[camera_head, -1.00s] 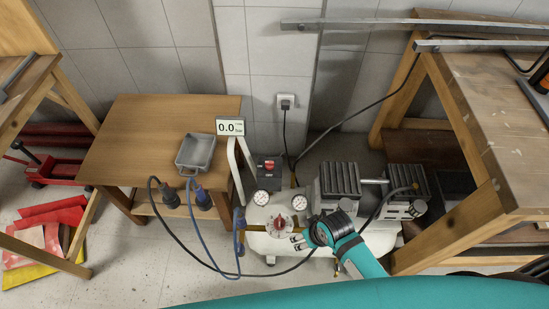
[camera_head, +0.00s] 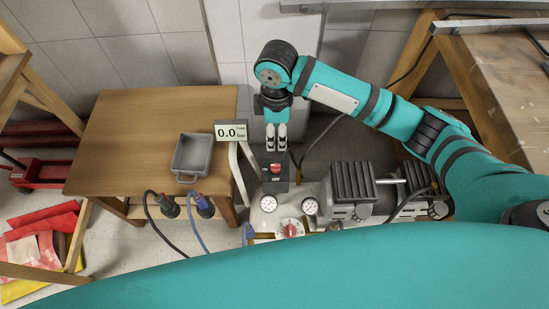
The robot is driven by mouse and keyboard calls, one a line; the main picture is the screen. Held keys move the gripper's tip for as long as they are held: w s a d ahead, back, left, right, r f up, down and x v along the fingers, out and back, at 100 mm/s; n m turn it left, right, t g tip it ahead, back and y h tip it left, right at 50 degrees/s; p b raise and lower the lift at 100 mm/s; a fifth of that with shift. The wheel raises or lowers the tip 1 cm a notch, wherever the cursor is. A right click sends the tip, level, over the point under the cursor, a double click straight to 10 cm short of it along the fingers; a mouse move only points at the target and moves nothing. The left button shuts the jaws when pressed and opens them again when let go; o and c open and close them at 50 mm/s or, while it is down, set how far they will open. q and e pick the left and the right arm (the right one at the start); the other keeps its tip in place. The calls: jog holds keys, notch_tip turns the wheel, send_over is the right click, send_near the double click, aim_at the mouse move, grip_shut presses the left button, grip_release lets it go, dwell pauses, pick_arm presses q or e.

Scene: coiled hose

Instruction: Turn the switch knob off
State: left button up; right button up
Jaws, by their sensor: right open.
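The switch knob (camera_head: 275,168) is red and sits on top of a small dark switch box (camera_head: 273,186) on the compressor. My right gripper (camera_head: 276,147) is open and points down, just above and behind the knob in the picture. Its two fingers are close together, with a narrow gap between them. I cannot tell whether the fingertips touch the knob; they appear a little apart from it. My left gripper is not in view.
The compressor carries round gauges (camera_head: 268,203), a red dial (camera_head: 290,229) and black ribbed cylinders (camera_head: 352,182). A display reading 0.0 (camera_head: 231,132) stands at left. A wooden table (camera_head: 120,140) holds a grey tray (camera_head: 192,155). A workbench (camera_head: 500,75) stands at right.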

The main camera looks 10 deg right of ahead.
send_near(276, 165)
notch_tip(276, 165, down, 10)
jog(key=shift+r+b, duration=0.2)
jog(key=shift+b, duration=0.65)
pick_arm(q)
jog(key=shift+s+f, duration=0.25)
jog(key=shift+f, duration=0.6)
pick_arm(e)
grip_shut()
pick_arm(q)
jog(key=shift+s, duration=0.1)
